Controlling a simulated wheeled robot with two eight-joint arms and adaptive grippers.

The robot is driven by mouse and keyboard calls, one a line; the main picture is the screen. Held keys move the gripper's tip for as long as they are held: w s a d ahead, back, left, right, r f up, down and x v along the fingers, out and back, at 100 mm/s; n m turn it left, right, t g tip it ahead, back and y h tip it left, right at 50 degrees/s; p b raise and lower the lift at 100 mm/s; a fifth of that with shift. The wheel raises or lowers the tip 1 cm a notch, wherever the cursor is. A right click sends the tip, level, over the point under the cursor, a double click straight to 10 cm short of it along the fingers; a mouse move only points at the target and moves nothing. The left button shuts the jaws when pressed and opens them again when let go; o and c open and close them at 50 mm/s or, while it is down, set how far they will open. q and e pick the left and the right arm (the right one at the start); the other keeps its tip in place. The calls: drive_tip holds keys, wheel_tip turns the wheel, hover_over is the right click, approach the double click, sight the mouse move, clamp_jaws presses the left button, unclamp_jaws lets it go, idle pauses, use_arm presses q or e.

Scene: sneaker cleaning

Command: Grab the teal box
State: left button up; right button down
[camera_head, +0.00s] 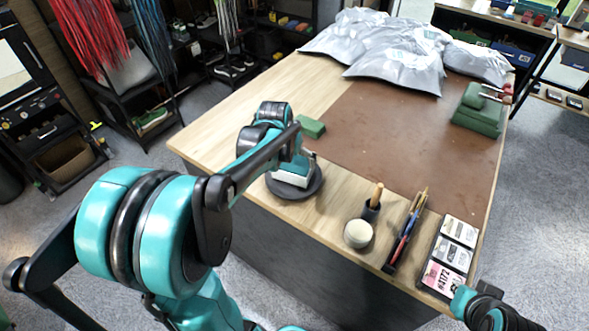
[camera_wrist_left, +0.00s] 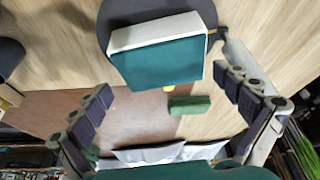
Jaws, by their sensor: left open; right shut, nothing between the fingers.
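The teal box (camera_wrist_left: 165,55) has a teal top and white sides in the left wrist view. It lies on a dark round base (camera_head: 309,189) near the table's left front edge. In the head view, my arm partly covers the box, leaving its white side (camera_head: 291,178) visible. My left gripper (camera_wrist_left: 163,82) is open and empty, with its fingers spread wide to either side of the box's near end. I cannot tell whether a finger touches the box. Part of my right arm shows at the lower right of the head view, but its gripper does not.
A green block (camera_head: 311,127) lies just beyond the box. A round-headed brush (camera_head: 358,233), a pen tray (camera_head: 407,230) and a card tray (camera_head: 450,255) stand along the front. The brown mat (camera_head: 405,130) is largely clear.

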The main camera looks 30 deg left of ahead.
sight(292, 165)
use_arm(q)
drive_tip(key=b+x, duration=0.1)
drive_tip(key=x, duration=0.1)
drive_tip(key=b+x, duration=0.1)
drive_tip(key=x, duration=0.3)
drive_tip(key=shift+s+a+f+b, duration=0.1)
drive_tip(key=shift+s+f+b, duration=0.15)
drive_tip(key=shift+f+b, duration=0.15)
drive_tip(key=shift+w+f, duration=0.1)
drive_tip(key=shift+c, duration=0.6)
drive_tip(key=c, duration=1)
